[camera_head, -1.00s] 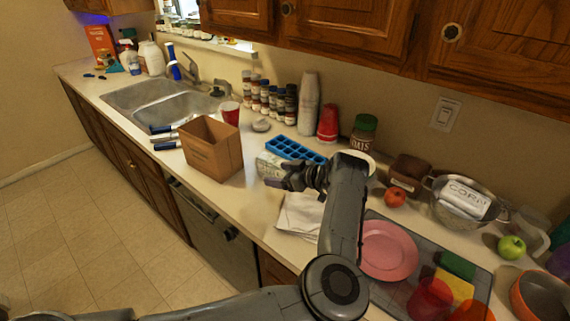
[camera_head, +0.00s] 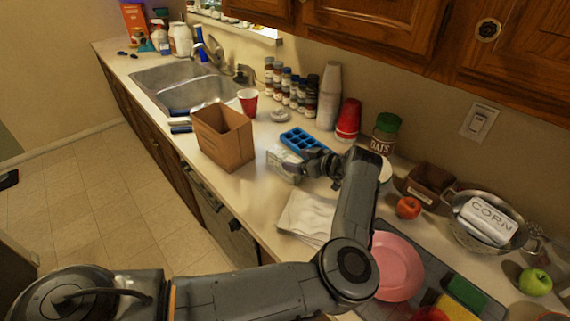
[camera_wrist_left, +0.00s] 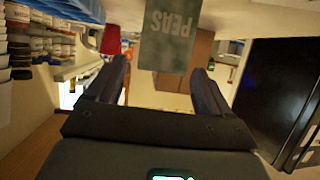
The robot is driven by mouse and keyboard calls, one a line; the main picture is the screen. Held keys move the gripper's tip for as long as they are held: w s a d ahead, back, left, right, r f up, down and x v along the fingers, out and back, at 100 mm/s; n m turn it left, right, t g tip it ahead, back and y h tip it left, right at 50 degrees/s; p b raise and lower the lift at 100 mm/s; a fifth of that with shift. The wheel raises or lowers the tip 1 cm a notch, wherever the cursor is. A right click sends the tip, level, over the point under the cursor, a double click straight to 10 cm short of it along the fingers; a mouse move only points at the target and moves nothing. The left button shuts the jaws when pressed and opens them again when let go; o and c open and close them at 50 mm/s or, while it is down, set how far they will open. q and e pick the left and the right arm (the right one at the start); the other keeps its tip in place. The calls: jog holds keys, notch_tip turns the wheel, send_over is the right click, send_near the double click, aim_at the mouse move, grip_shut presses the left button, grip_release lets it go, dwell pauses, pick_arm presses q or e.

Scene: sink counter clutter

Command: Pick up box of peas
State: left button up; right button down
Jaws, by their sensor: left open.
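The box of peas (camera_head: 284,165) is a small pale green and white carton on the counter, in front of the blue ice tray, its right end partly hidden by my gripper. In the left wrist view the box (camera_wrist_left: 167,40) shows upside down with the word PEAS on a grey-green face. My left gripper (camera_head: 312,164) is open at the right end of the box. In the wrist view its two fingers (camera_wrist_left: 160,68) are apart with the box ahead and roughly between the tips; I cannot tell whether they touch it. My right gripper is not in view.
A blue ice tray (camera_head: 304,143) sits just behind the box. An open cardboard box (camera_head: 224,140) stands to its left and a folded white cloth (camera_head: 308,216) lies in front. Spice jars (camera_head: 290,88), stacked cups (camera_head: 329,95) and an oats jar (camera_head: 384,135) line the wall.

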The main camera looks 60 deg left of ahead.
aim_at(288, 159)
pick_arm(q)
jog(key=shift+f+x, duration=0.15)
jog(key=shift+x, duration=1.15)
jog(key=shift+f+x, duration=0.15)
jog(key=shift+x, duration=1.2)
jog(key=shift+w+d, duration=0.1)
jog(key=shift+d, duration=0.05)
jog(key=c, duration=1.1)
jog(key=shift+c, duration=0.9)
jog(key=shift+r, duration=0.15)
